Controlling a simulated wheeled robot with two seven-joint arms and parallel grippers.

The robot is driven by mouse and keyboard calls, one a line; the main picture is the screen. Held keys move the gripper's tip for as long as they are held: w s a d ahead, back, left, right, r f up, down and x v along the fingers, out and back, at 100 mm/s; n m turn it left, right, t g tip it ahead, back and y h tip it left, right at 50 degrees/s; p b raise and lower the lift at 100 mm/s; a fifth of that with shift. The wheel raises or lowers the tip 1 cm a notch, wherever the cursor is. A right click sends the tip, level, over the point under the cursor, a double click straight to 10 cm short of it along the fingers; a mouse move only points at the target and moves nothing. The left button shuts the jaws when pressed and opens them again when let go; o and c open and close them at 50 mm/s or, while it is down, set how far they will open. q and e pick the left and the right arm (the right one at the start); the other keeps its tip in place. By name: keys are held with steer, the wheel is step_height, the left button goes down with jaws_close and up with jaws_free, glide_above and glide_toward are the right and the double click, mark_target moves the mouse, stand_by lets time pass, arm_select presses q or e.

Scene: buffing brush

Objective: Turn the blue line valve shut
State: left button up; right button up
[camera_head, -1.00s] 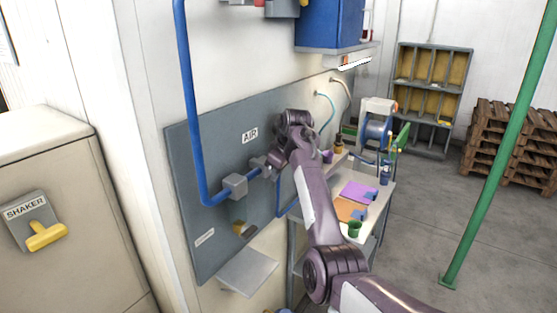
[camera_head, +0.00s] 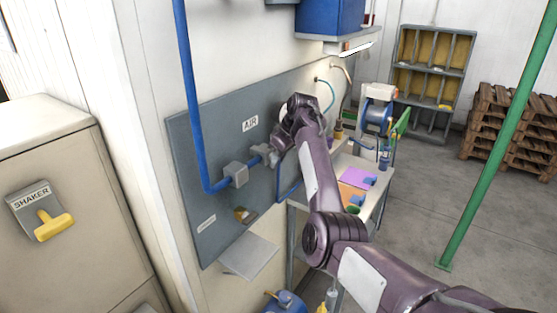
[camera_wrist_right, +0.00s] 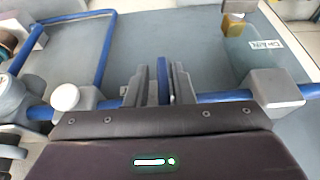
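The blue line (camera_head: 190,110) runs down the wall and turns right across the grey AIR panel (camera_head: 215,135). It passes through a grey block (camera_head: 235,174) and a grey valve body (camera_head: 262,154). My right gripper (camera_head: 276,158) is at the line, just right of that body, and its fingertips are hard to make out there. In the right wrist view, a narrow blue lever (camera_wrist_right: 163,78) stands upright between the two grey fingers of my right gripper (camera_wrist_right: 161,84). A gap shows beside the lever, so the fingers look open around it. My left gripper is out of view.
A yellow SHAKER handle (camera_head: 53,226) is on the cabinet at left. A small brown-yellow drain valve (camera_head: 243,214) sits low on the panel above a grey plate (camera_head: 250,256). A bench (camera_head: 350,163) with coloured items stands right of my arm. A green post (camera_head: 490,150) stands farther right.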

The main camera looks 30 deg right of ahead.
steer(key=shift+o, duration=0.9)
steer(key=shift+w+r, duration=0.15)
steer(key=shift+r, duration=0.05)
steer(key=shift+a+f, duration=0.15)
steer(key=shift+a, duration=0.15)
steer(key=shift+s+d+r+b, duration=0.25)
steer(key=shift+r+b, duration=0.1)
steer(key=shift+b, duration=0.15)
steer(key=a+b+v, duration=0.1)
steer(key=b+v, duration=0.1)
steer(key=v, duration=0.4)
steer(key=shift+d+r+b, duration=0.4)
steer(key=shift+d+r, duration=0.05)
steer(key=shift+r, duration=0.05)
steer(key=shift+s, duration=0.1)
